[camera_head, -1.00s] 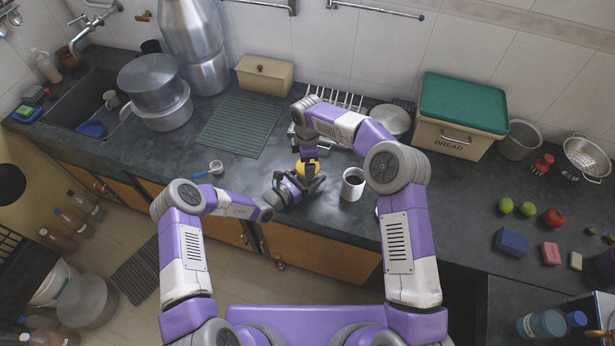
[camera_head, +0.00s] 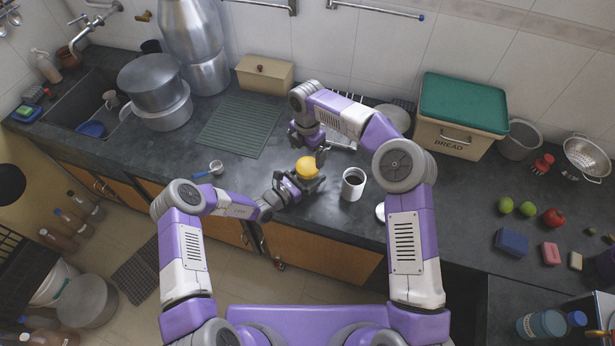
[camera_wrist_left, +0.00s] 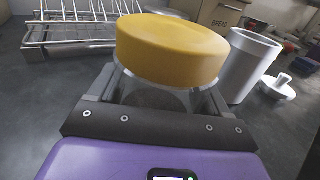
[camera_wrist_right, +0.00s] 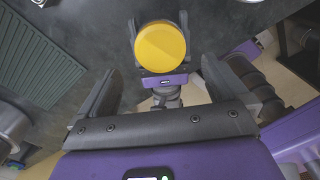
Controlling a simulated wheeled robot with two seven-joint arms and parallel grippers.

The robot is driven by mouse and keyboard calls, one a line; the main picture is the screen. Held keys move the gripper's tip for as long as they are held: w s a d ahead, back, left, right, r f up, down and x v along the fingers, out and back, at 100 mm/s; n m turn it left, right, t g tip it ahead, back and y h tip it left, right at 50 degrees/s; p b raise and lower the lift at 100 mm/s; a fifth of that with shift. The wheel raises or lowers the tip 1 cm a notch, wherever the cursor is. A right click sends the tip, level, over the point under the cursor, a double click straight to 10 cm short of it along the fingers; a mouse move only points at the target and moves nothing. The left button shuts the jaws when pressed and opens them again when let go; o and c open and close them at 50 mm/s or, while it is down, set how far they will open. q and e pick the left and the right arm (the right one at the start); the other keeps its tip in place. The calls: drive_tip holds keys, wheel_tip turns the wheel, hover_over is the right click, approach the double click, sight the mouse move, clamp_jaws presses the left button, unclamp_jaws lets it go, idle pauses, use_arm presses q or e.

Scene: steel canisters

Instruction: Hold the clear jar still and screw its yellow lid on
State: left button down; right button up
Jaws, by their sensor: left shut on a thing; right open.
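The yellow lid (camera_head: 307,167) sits on top of the clear jar (camera_wrist_left: 165,97), and it also shows in the left wrist view (camera_wrist_left: 172,50) and the right wrist view (camera_wrist_right: 160,46). My left gripper (camera_head: 304,183) is shut on the jar below the lid, near the counter's front edge. Its fingers hide much of the jar. I cannot tell how far the lid is threaded. My right gripper (camera_head: 309,150) is open and empty, above and behind the lid. The right wrist view shows the lid beyond its spread fingers, apart from them.
A white canister (camera_head: 353,184) with dark contents stands close to the right of the jar. Its knobbed white lid (camera_wrist_left: 280,86) lies beside it. A wire rack (camera_wrist_left: 75,28) is behind. A blue-handled scoop (camera_head: 209,170) lies left. The counter between scoop and jar is clear.

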sight(307, 165)
drive_tip(key=shift+r+n, duration=0.2)
drive_tip(key=shift+n, duration=0.3)
drive_tip(key=shift+f, duration=0.1)
drive_tip(key=shift+f, duration=3.9)
drive_tip(key=shift+c, duration=0.3)
drive_tip(key=c, duration=1)
drive_tip(key=m, duration=0.3)
drive_tip(key=shift+m, duration=0.4)
drive_tip(key=shift+o, duration=0.4)
drive_tip(key=m, duration=0.5)
